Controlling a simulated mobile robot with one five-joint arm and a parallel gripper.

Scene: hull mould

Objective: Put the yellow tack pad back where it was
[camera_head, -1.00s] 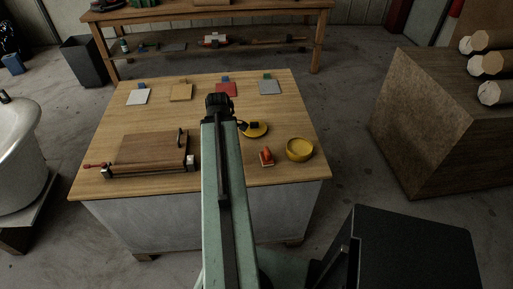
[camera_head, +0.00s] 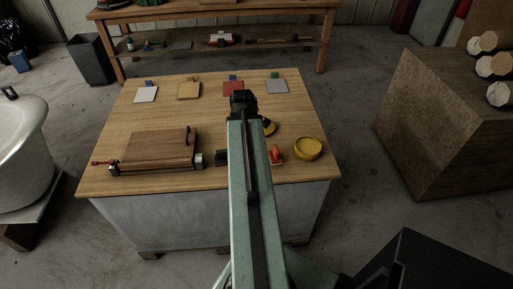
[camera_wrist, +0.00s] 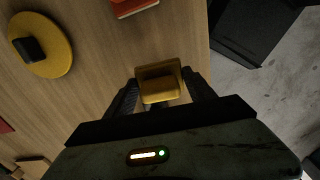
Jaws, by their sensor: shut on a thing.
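My gripper (camera_wrist: 159,88) is shut on a yellow block-like thing with a squarish raised rim, which looks like the yellow tack pad (camera_wrist: 158,72). It is held between the two dark fingers in the wrist view, over the wooden table. Whether it touches the table I cannot tell. Four flat squares lie along the table's back: white (camera_head: 146,95), tan (camera_head: 189,91), red (camera_head: 233,90) and grey (camera_head: 277,87).
A yellow disc with a black knob (camera_wrist: 57,47) lies near my gripper, partly hidden by my arm in the head view. An orange-red block (camera_head: 276,153) and a yellow bowl (camera_head: 308,150) stand front right. A clamped wooden board (camera_head: 150,150) lies front left.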

